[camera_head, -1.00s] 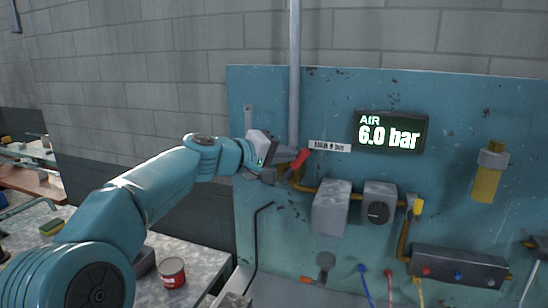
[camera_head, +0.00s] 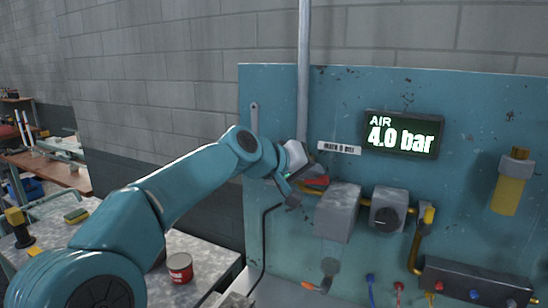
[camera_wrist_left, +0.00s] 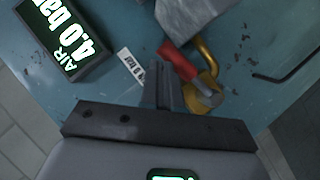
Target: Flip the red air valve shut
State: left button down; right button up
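The red air valve handle (camera_head: 317,181) is on the teal panel, left of the grey box, and lies nearly level, pointing right. In the left wrist view the red handle (camera_wrist_left: 178,62) runs slantwise from the brass valve body (camera_wrist_left: 205,95). My left gripper (camera_head: 292,192) is at the valve. Its dark fingers (camera_wrist_left: 165,82) look closed together and lie right beside the handle, not around it; whether they touch it I cannot tell. The AIR display (camera_head: 402,134) reads 4.0 bar. My right gripper is not in view.
A label plate (camera_head: 339,148) sits above the valve. A grey box (camera_head: 338,212) and a regulator with a dark knob (camera_head: 388,211) stand close to its right. A vertical pipe (camera_head: 304,70) runs above. A red can (camera_head: 180,267) stands on the bench below my left arm.

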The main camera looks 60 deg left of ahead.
pick_arm(q)
jog(key=shift+d+f+b, duration=0.3)
jog(key=shift+f+b, duration=0.1)
jog(key=shift+f, duration=0.15)
jog(key=shift+w, duration=0.15)
jog(key=s+d+r+p, duration=0.2)
jog(key=s+d+r, duration=0.2)
jog(key=s+r, duration=0.4)
jog(key=shift+d+r+p, duration=0.2)
jog(key=shift+r+p, duration=0.15)
jog(key=shift+r, duration=0.3)
